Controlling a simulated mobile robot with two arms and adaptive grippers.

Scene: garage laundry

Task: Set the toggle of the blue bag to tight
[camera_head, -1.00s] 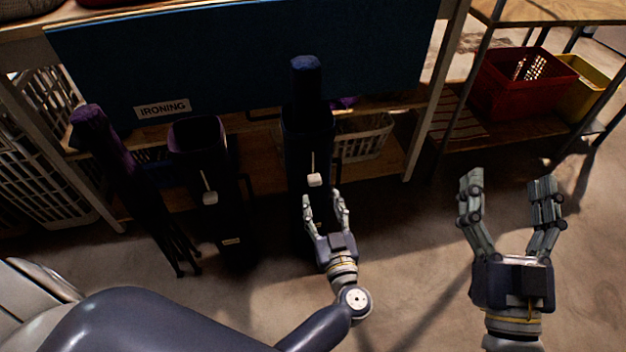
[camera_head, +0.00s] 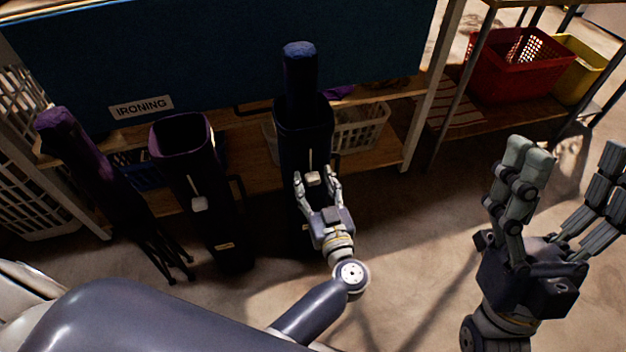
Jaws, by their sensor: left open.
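A tall dark bag (camera_head: 290,140) stands upright in front of the shelf, with a dark blue rolled thing (camera_head: 299,80) sticking up out of its top. It looks like the blue bag, though its colour is nearly black in the shade. Its small pale toggle (camera_head: 312,179) sits on a light cord on the bag's front. My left gripper (camera_head: 316,184) is open, with its fingertips on either side of the toggle; I cannot tell whether they touch it. My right gripper (camera_head: 566,172) is open and empty at the right, away from the bag.
An open purple-rimmed bag (camera_head: 185,165) with its own pale toggle (camera_head: 199,203) stands to the left. A purple folded thing with thin legs (camera_head: 90,170) leans beside it. A red basket (camera_head: 515,72) is on the right shelf.

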